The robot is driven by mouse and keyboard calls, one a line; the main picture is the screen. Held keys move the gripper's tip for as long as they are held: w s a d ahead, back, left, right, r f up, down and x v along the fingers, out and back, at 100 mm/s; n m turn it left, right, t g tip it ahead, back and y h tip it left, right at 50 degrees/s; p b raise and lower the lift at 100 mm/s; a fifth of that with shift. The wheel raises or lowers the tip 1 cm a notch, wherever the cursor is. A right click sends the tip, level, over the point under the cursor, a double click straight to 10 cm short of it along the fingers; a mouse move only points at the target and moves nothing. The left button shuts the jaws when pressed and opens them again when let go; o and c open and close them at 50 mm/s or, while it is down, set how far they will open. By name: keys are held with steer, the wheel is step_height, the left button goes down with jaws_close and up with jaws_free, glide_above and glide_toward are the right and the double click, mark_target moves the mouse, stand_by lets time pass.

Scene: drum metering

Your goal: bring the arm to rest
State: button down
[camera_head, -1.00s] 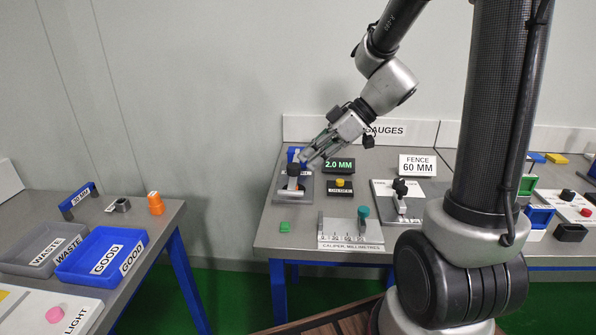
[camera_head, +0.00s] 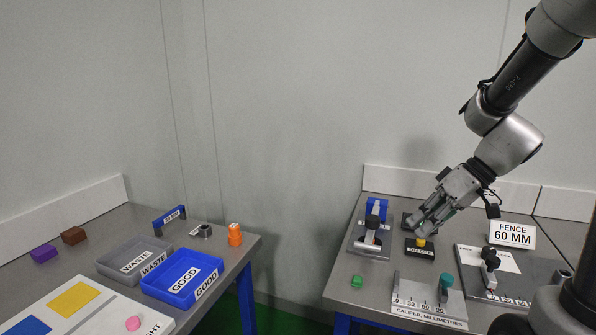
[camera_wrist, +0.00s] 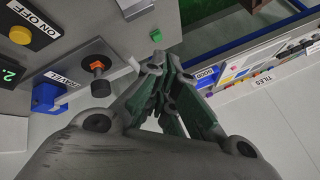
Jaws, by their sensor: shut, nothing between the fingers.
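My gripper (camera_head: 421,229) is at the right in the head view, above the gauge table (camera_head: 345,275). It reaches down and left over the on/off box (camera_head: 420,250) with the yellow button, and hides most of the display behind it. I cannot tell its exact height above the box. In the wrist view my gripper (camera_wrist: 160,62) has its fingers drawn together, with nothing held. The blue gauge with a black knob (camera_head: 372,228) stands left of my gripper in the head view. It also shows at the left in the wrist view (camera_wrist: 97,75).
A "FENCE 60 MM" sign (camera_head: 513,235) and a fence plate (camera_head: 510,280) lie to the right. A caliper plate (camera_head: 430,303) and a green block (camera_head: 357,281) are in front. A grey waste tray (camera_head: 125,245) and blue good tray (camera_head: 215,265) sit on the left table.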

steer(key=s+d+r+m+t+h, duration=0.1)
steer(key=s+d+r+m+h, duration=0.2)
steer(key=s, duration=0.3)
steer(key=s+d+r+m+t+h, duration=0.2)
steer(key=s+d+r+m+h, duration=0.1)
steer(key=s, duration=0.4)
steer(key=shift+s+d+r+h, duration=0.25)
steer(key=shift+d+r+h, duration=0.45)
steer(key=shift+d+r, duration=0.3)
